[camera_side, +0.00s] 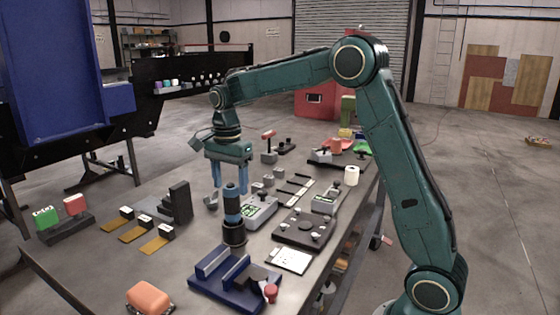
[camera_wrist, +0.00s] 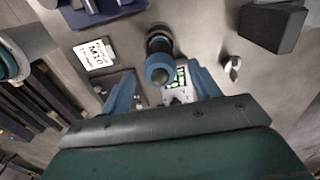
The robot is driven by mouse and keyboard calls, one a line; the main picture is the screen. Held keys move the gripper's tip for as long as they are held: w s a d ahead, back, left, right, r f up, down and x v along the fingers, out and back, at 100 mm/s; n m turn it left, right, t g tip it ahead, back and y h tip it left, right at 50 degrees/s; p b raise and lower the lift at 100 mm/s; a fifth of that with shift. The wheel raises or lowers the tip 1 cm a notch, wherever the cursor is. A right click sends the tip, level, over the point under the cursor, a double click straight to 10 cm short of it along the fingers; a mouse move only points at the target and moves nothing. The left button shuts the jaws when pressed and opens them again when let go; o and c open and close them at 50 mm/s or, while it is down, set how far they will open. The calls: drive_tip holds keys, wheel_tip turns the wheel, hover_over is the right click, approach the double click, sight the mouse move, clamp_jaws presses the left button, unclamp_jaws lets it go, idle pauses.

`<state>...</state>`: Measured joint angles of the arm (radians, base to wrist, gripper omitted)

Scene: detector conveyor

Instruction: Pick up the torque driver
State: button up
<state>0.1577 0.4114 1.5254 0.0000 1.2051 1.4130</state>
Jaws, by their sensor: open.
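The torque driver (camera_side: 233,212) appears to be the upright blue and black cylinder on the bench, with a wider dark base. In the wrist view the torque driver (camera_wrist: 160,52) is seen from above, its round blue end toward the camera. My gripper (camera_side: 230,188) points down with its two blue fingers apart and empty. In the side view its fingertips are about level with the top of the driver. In the wrist view the driver's top shows between the fingertips (camera_wrist: 161,76). I cannot tell the exact depth between them; no contact shows.
A device with a green display (camera_side: 258,212) stands close right of the driver. A blue vise-like fixture (camera_side: 235,280) is in front, a dark stepped block (camera_side: 180,202) left, and a white card (camera_side: 291,260) front right. A dark knobbed plate (camera_side: 303,228) lies to the right.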

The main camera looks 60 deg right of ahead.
drive_tip(key=shift+f, duration=1.35)
drive_tip(key=shift+r, duration=0.1)
clamp_jaws()
drive_tip(key=shift+r, duration=0.15)
wheel_tip(320, 180, up, 20)
drive_tip(key=shift+f, duration=0.2)
drive_tip(key=shift+s+d, duration=0.1)
drive_tip(key=shift+d, duration=0.05)
idle(0.7)
